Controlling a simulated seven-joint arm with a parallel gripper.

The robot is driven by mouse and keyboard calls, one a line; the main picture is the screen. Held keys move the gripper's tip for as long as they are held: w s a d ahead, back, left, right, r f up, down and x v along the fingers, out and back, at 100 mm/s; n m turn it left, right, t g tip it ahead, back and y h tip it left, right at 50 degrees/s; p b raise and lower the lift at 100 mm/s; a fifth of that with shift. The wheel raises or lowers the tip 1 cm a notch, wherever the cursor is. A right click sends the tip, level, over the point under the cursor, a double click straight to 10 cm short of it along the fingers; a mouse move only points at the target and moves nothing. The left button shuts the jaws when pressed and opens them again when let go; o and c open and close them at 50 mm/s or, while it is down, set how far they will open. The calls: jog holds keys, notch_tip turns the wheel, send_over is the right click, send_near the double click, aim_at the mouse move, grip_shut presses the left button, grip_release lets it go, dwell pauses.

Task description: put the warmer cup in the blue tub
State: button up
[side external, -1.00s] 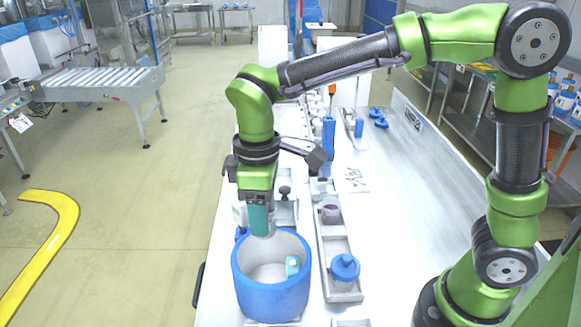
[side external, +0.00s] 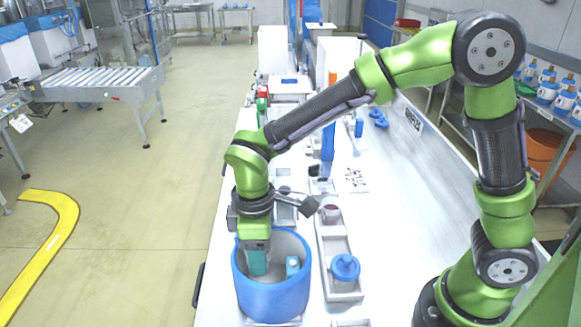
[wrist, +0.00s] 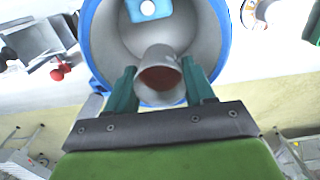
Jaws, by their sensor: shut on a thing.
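The blue tub (side external: 272,300) stands on the white table, with a pale inside. It also shows in the wrist view (wrist: 97,42). My gripper (side external: 257,266) points down inside the tub's mouth, near its left side. In the wrist view its two green fingers (wrist: 160,88) are shut on a grey cup (wrist: 158,54) with a reddish-brown inside. The cup is within the tub's outline there; whether it touches the floor I cannot tell. In the side view the cup is hidden by the tub wall and fingers. Another cup (side external: 330,213), purplish, stands in the grey tray.
A small blue block with a white spot (side external: 292,266) is inside the tub, right of my gripper; it shows in the wrist view (wrist: 148,17). The grey tray (side external: 323,255) right of the tub holds a blue-lidded container (side external: 345,269).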

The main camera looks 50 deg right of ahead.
jog(key=shift+f, duration=3.2)
jog(key=shift+f, duration=0.2)
jog(key=o, duration=1.1)
jog(key=shift+c, duration=0.2)
